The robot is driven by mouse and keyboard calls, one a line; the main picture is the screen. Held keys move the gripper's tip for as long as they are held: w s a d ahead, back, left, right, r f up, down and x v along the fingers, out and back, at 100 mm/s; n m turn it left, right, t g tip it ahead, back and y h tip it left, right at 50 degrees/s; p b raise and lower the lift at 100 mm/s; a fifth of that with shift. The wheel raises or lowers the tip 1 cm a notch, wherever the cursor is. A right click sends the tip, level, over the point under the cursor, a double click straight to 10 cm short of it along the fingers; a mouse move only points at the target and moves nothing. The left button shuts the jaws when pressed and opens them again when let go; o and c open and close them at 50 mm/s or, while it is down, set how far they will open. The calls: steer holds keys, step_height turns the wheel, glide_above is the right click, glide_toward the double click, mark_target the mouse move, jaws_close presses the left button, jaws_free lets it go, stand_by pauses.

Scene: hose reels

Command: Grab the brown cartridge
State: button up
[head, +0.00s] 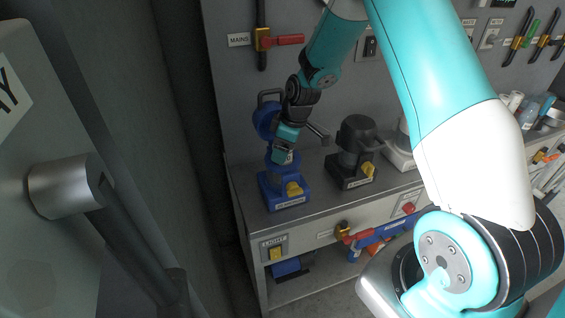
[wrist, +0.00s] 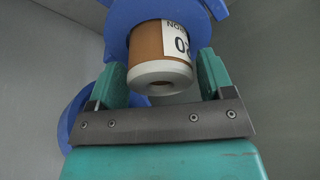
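The brown cartridge (wrist: 147,42) shows in the wrist view, with a white end cap (wrist: 160,72) and a white label. Its upper part sits in a blue holder (wrist: 118,20). My gripper (wrist: 163,75) is open, with one teal finger on each side of the cartridge's lower end. Little or no gap shows beside the cap, and firm contact cannot be made out. In the head view my gripper (head: 284,157) is at the blue reel unit (head: 276,192) on the left of the bench. The cartridge cannot be made out there.
A black unit (head: 352,160) stands to the right on the grey bench, with a white one (head: 402,150) beyond. A door handle (head: 70,188) is at left. Tools lie at far right.

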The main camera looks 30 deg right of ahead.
steer(key=c, duration=1.1)
